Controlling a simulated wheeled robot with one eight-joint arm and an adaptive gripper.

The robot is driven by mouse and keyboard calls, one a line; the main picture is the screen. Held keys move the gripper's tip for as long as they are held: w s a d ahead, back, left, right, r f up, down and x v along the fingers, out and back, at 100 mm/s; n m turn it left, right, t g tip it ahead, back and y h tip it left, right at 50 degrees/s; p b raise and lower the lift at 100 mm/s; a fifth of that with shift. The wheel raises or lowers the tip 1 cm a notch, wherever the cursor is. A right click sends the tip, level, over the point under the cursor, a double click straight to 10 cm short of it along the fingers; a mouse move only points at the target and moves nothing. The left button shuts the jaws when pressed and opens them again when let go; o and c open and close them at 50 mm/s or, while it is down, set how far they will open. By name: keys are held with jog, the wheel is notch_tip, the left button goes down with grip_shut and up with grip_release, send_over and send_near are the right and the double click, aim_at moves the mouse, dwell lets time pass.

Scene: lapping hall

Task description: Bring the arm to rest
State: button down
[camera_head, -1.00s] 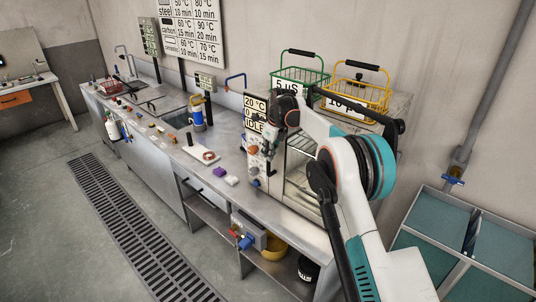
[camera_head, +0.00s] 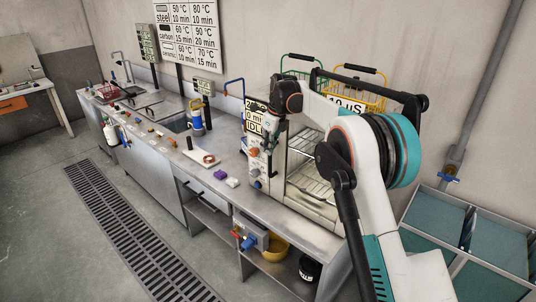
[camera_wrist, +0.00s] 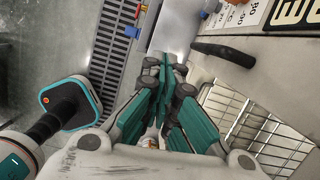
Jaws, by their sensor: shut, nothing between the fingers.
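My arm is bent and raised in front of the right end of the steel bench, beside an open cabinet (camera_head: 308,205) with wire racks inside. In the head view my gripper (camera_head: 268,138) hangs from the wrist close to the cabinet's control panel and partly hides it. In the wrist view my gripper (camera_wrist: 163,68) has its green-padded fingers together, with nothing seen between them. The cabinet's wire rack also shows in the wrist view (camera_wrist: 262,130), to the right of the fingers. I cannot tell how far the fingertips are from the cabinet.
A green basket (camera_head: 290,72) and a yellow basket (camera_head: 366,97) stand on top of the cabinet, behind my arm. The bench top (camera_head: 262,192) runs left, with small parts and a sink. Blue-green trays (camera_head: 435,213) stand at right. The floor by the grate (camera_head: 125,230) is clear.

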jog(key=s+d+r+n+t+b, duration=0.1)
jog(key=s+d+r+n+b, duration=0.1)
jog(key=s+d+r+n, duration=0.4)
jog(key=s+d+r+n+t+b, duration=0.15)
jog(key=s+d, duration=0.25)
jog(key=s, duration=0.4)
jog(key=s+d+r+n+b, duration=0.3)
jog(key=s+d+r+n, duration=0.1)
jog(key=s, duration=0.3)
jog(key=s+d+f+n+t+b, duration=0.1)
jog(key=s+d+f+n+b, duration=0.1)
jog(key=s, duration=0.7)
jog(key=s+d+f+n+t+h+b, duration=0.1)
jog(key=s+d+f+n, duration=0.3)
jog(key=s+f, duration=0.5)
jog(key=s+d+f+n+t+h+b, duration=0.1)
jog(key=s+d+f+n+b, duration=0.1)
jog(key=s+d+f+n, duration=0.2)
jog(key=s+f+n, duration=0.1)
jog(key=s+n, duration=0.2)
jog(key=s, duration=0.3)
jog(key=shift+s+f+b, duration=0.25)
jog(key=shift+b, duration=0.1)
